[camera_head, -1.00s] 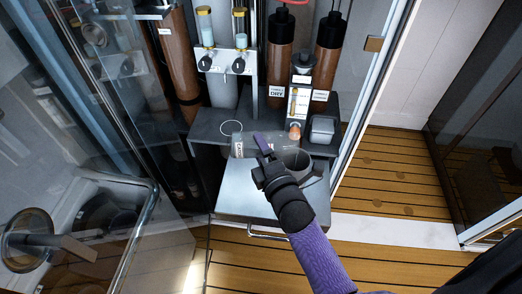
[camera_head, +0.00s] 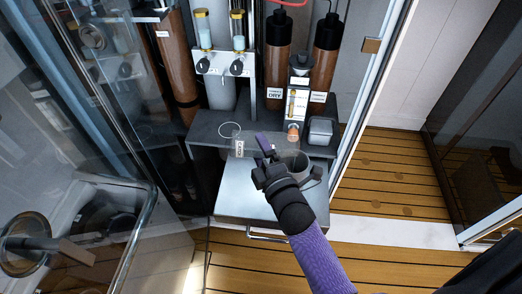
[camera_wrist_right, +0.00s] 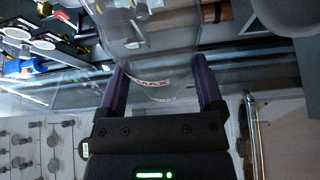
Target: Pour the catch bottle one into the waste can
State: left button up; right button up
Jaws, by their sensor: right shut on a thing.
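The catch bottle is clear, with a small white label (camera_head: 239,148); its outline is faint in the head view. In the wrist view the clear bottle (camera_wrist_right: 150,50) lies between the two purple fingers, with a "MAX" mark near the fingertips. My right gripper (camera_head: 264,146) is shut on it, above the metal drawer front. I cannot tell its exact tilt or what is in it. A grey open can (camera_head: 297,160), likely the waste can, stands just right of and partly behind my gripper. My left gripper is not in view.
Brown bottles (camera_head: 278,60) stand at the back, beside a panel with two dials (camera_head: 222,66). A small grey box (camera_head: 320,130) sits on the shelf (camera_head: 205,127). A glass door (camera_head: 110,150) stands at left, and a door frame edge (camera_head: 372,100) at right.

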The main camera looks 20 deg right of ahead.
jog(key=shift+a+f+n, duration=0.1)
jog(key=shift+f+n, duration=0.15)
jog(key=shift+n, duration=0.25)
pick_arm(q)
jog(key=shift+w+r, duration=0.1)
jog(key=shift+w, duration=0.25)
pick_arm(e)
jog(key=shift+g, duration=0.3)
jog(key=shift+w+a+r+n+p, duration=0.1)
jog(key=shift+r+n+p, duration=0.15)
jog(key=shift+n+p, duration=0.4)
jog(key=shift+g+p, duration=0.3)
jog(key=shift+p, duration=0.1)
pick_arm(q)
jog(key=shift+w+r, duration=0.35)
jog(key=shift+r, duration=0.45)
pick_arm(e)
jog(key=shift+f+n, duration=0.2)
jog(key=shift+n, duration=0.05)
jog(key=shift+r+n+p, duration=0.3)
jog(key=shift+n+p, duration=0.2)
jog(key=shift+g, duration=0.3)
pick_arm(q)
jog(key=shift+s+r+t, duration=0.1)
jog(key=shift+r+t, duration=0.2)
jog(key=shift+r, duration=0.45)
pick_arm(e)
jog(key=shift+f+n, duration=0.2)
jog(key=shift+n, duration=0.2)
